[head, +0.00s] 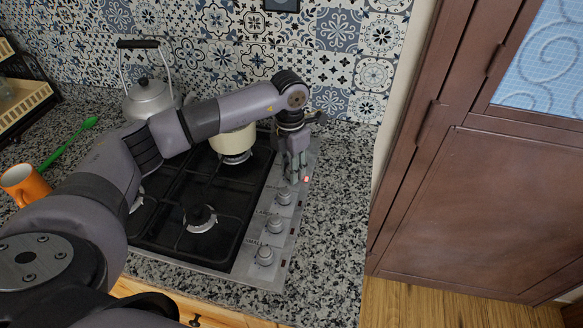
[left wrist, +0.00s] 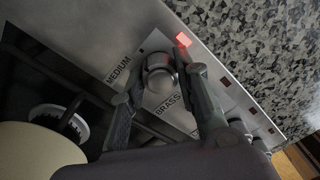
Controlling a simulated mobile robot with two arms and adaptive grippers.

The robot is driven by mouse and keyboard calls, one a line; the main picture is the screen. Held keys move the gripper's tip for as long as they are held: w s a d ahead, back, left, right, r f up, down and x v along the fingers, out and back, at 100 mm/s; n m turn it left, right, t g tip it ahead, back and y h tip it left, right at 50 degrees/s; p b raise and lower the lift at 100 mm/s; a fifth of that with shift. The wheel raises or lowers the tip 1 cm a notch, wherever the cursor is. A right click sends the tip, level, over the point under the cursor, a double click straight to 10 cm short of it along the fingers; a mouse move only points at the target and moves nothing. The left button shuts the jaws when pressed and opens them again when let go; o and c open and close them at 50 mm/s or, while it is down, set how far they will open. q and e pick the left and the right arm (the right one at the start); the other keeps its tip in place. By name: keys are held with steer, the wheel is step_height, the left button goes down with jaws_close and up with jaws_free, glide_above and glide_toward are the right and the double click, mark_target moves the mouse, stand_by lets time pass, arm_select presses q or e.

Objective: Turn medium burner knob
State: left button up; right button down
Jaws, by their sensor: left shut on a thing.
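My left gripper (head: 293,172) points down at the far end of the stove's control strip. In the left wrist view, its two fingers (left wrist: 160,70) stand on either side of a round metal knob (left wrist: 159,80) and are shut on it. The printed word MEDIUM (left wrist: 119,72) is beside this knob, and BRASS (left wrist: 167,104) is printed on its other side. A red light (left wrist: 183,40) glows by the knob; it also shows in the head view (head: 306,179). In the head view the gripper hides the held knob. My right gripper is not in view.
More knobs (head: 275,224) line the strip toward the front. A cream pot (head: 232,142) stands on a back burner, and a kettle (head: 148,98) is behind my arm. An orange mug (head: 24,184) is at left. A brown cabinet (head: 480,200) rises at right.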

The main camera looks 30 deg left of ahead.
arm_select(q)
steer(key=o, duration=1.2)
steer(key=shift+c, duration=0.2)
steer(key=shift+r, duration=0.1)
step_height(320, 180, up, 12)
steer(key=shift+a, duration=0.2)
steer(key=shift+w, duration=0.1)
